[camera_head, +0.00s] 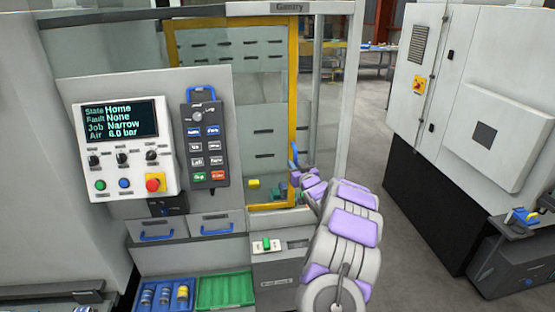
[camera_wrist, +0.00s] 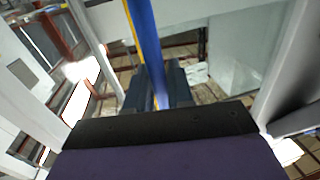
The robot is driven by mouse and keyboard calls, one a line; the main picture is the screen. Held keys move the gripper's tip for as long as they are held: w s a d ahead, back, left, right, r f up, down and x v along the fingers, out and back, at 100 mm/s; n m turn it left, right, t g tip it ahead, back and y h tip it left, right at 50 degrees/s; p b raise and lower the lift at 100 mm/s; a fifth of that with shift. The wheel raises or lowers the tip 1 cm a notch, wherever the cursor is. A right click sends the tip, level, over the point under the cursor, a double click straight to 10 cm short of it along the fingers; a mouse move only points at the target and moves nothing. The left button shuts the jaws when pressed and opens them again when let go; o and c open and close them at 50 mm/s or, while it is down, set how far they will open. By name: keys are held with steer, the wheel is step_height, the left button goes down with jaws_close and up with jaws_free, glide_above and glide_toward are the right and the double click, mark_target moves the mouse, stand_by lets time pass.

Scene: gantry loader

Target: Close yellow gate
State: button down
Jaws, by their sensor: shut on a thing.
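The yellow gate (camera_head: 292,80) is a yellow-framed clear panel under the "Gantry" sign in the head view, partly hidden behind the control panel. Its frame edge also shows in the wrist view (camera_wrist: 129,32). A blue handle (camera_head: 294,149) is on its right edge. My gripper (camera_head: 297,170) reaches the handle from the lower right. In the wrist view, the dark jaws (camera_wrist: 156,86) are shut around the upright blue bar (camera_wrist: 145,45). I cannot tell whether the gate is fully closed.
A control panel (camera_head: 118,175) with a screen reading Home and a hanging pendant (camera_head: 203,155) stand left of the gate. Drawers and a green tray (camera_head: 226,290) are below. A white machine cabinet (camera_head: 470,90) stands right, with open floor (camera_head: 405,200) between.

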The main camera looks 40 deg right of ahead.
steer(key=s+d+p, duration=0.3)
steer(key=d, duration=0.1)
steer(key=s+d+p, duration=0.3)
steer(key=d, duration=0.2)
steer(key=s+d+p, duration=0.3)
steer(key=d+p, duration=0.1)
steer(key=d, duration=0.1)
steer(key=shift+d, duration=0.25)
steer(key=shift+s+d+r, duration=0.15)
steer(key=shift+d, duration=0.1)
steer(key=c, duration=1.3)
jaws_free()
steer(key=shift+o, duration=0.6)
steer(key=shift+d, duration=0.3)
steer(key=shift+a, duration=0.25)
steer(key=b+v, duration=0.1)
steer(key=v, duration=1.6)
steer(key=shift+s+f+b, duration=0.15)
steer(key=shift+f+b, duration=0.1)
steer(key=shift+b, duration=0.15)
steer(key=shift+d, duration=0.15)
